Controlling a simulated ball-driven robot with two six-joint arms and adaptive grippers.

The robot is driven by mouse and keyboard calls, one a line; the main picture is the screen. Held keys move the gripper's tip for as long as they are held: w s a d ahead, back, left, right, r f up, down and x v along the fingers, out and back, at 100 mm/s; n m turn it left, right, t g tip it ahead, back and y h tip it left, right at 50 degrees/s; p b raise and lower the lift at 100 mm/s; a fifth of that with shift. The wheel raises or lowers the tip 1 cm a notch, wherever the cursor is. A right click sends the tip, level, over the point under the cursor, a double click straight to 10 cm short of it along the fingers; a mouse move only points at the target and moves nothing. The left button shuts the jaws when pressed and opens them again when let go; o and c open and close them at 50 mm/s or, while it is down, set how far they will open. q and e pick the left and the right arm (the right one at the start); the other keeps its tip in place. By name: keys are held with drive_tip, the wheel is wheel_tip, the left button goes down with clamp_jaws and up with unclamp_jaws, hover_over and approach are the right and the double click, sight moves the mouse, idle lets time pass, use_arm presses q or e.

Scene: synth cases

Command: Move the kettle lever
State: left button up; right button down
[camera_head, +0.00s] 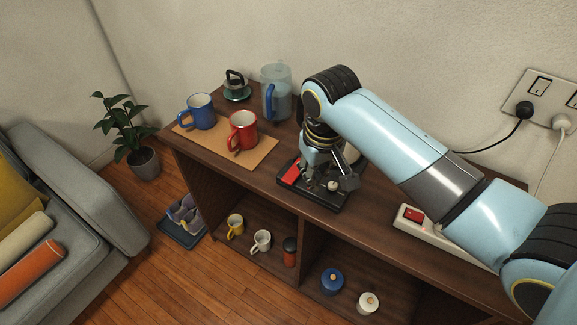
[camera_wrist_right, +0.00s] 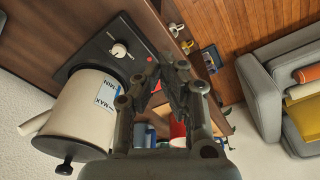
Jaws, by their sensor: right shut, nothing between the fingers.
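The kettle is a cream cylinder with a black lid knob and a MAX/MIN gauge; in the right wrist view the kettle (camera_wrist_right: 88,110) stands on a black base (camera_wrist_right: 82,55) bearing a pale round knob (camera_wrist_right: 119,50). A small red piece (camera_wrist_right: 150,59) shows by the base's edge, near my fingertips. In the head view my arm hides most of the kettle (camera_head: 350,153); the black base (camera_head: 318,203) and red part (camera_head: 290,174) show. My right gripper (camera_head: 338,180) is shut and empty, low over the base; contact cannot be told. My left gripper is out of view.
A blue mug (camera_head: 199,112) and red mug (camera_head: 242,131) stand on a tan mat (camera_head: 186,131), with a jug (camera_head: 276,90) behind. A power strip (camera_head: 450,238) lies under my arm. Small cups and jars fill the lower shelf; the sofa (camera_head: 70,240) is left.

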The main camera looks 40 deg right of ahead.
sight(288, 177)
drive_tip(key=w+m, duration=0.1)
drive_tip(key=w, duration=0.2)
drive_tip(key=w+f+g, duration=0.1)
drive_tip(key=w, duration=0.3)
drive_tip(key=w+d+m, duration=0.1)
drive_tip(key=w, duration=0.2)
drive_tip(key=shift+w+f+m+g+y, duration=0.15)
drive_tip(key=shift+f+m+g+y, duration=0.15)
drive_tip(key=shift+g+y, duration=0.1)
drive_tip(key=shift+w+r, duration=0.15)
drive_tip(key=shift+w, duration=0.35)
drive_tip(key=f+b, duration=0.6)
drive_tip(key=f, duration=0.1)
drive_tip(key=shift+s+a, duration=0.15)
drive_tip(key=shift+s, duration=0.2)
